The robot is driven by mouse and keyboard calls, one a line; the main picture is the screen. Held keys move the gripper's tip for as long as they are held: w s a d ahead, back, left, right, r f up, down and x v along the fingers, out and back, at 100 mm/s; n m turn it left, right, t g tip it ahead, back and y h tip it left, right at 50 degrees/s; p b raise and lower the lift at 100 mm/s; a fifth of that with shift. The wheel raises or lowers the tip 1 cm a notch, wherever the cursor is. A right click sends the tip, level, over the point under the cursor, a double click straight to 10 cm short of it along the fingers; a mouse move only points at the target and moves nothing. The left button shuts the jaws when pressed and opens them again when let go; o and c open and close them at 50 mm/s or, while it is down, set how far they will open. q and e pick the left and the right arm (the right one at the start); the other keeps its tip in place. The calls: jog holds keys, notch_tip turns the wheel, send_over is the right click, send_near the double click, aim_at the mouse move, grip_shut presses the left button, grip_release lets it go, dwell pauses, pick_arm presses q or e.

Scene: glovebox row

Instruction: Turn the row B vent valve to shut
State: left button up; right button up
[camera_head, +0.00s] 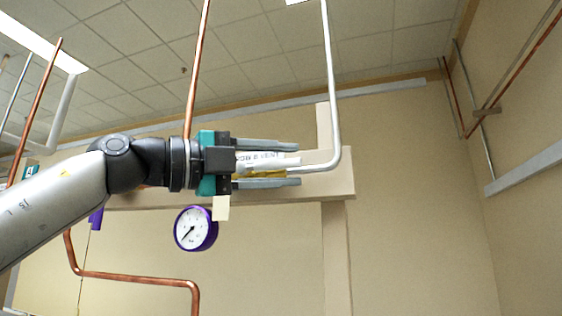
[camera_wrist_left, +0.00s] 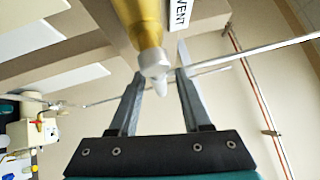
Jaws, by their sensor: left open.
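The row B vent valve shows in the head view as a yellow body (camera_head: 270,174) on a silver pipe, under a white label (camera_head: 262,156) that reads "ROW B VENT". In the left wrist view its brass body (camera_wrist_left: 141,20) ends in a pale grey handle (camera_wrist_left: 154,64). My left gripper (camera_head: 300,164) is open, its fingers pointing right along the beam, one above and one below the valve. In the left wrist view the gripper's fingertips (camera_wrist_left: 159,74) stand on either side of the handle. I cannot tell whether they touch it. My right gripper is not in view.
A beige beam (camera_head: 335,186) carries the silver pipe (camera_head: 331,80), which rises close to the fingertips. A purple-rimmed gauge (camera_head: 195,228) hangs below my gripper. Copper pipes (camera_head: 197,60) run above and below on the left.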

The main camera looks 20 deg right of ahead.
pick_arm(q)
jog(key=shift+c, duration=0.3)
grip_shut()
dwell(1.0)
